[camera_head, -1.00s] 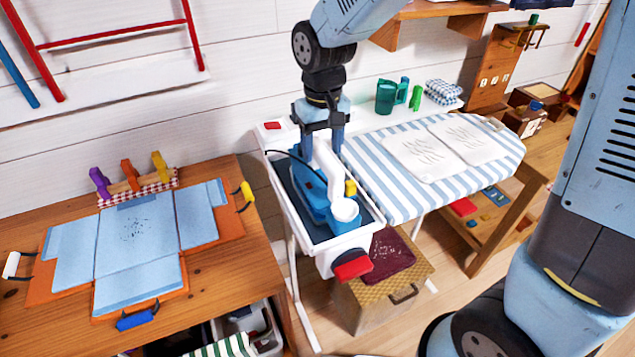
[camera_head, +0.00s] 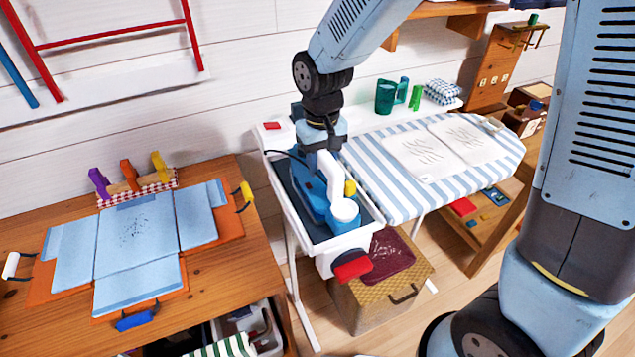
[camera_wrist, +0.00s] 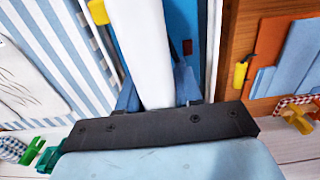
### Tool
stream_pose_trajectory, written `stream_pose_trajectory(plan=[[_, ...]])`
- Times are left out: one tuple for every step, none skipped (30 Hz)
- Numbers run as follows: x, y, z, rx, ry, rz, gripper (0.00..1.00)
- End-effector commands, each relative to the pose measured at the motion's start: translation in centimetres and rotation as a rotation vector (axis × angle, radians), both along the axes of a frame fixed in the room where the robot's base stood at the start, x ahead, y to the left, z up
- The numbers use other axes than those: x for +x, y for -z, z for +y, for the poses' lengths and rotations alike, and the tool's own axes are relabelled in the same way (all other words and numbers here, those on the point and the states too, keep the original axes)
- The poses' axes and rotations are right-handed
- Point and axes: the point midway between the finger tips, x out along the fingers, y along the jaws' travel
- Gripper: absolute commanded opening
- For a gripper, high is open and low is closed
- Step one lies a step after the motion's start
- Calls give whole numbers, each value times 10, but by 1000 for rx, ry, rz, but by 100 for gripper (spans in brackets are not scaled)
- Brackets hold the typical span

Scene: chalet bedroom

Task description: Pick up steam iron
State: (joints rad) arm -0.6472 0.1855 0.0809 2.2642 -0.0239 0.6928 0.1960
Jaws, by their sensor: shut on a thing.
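The steam iron (camera_head: 313,200) has a blue body, a white handle and a small yellow part. It sits in the white-rimmed tray (camera_head: 375,221) at the left end of the ironing board, and a dark cord loops beside it. My gripper (camera_head: 324,152) reaches down from above and is shut on the far part of the white handle. In the wrist view my gripper's blue fingers (camera_wrist: 156,90) lie on both sides of the white handle (camera_wrist: 143,45). The iron's underside is hidden, so I cannot tell whether it touches the tray.
The striped ironing board (camera_head: 377,190) extends right, with pale cloths (camera_head: 425,158) on it. Green cups (camera_head: 385,98) stand behind it. A wooden table (camera_head: 215,290) with a blue folding board (camera_head: 130,235) is at left. A woven box (camera_head: 372,305) stands below the tray.

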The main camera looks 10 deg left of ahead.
Motion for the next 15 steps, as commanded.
stream_pose_trajectory(plan=[[0,0,1,0,-1,0,21],[0,0,1,1,-1,1,18],[0,0,1,1,-1,1,15],[0,0,1,1,-1,1,12],[-1,0,1,1,-1,1,9],[-1,0,1,1,-1,1,5],[-1,0,1,1,-2,1,2],[-1,0,1,1,-2,1,0],[-1,0,1,1,-2,1,0],[-1,0,1,1,-2,1,0],[-1,0,1,1,-2,1,0],[-1,0,1,1,-2,1,0],[-1,0,1,1,-2,0,0],[-1,0,1,1,-2,0,0],[-1,0,1,1,-3,0,0]])
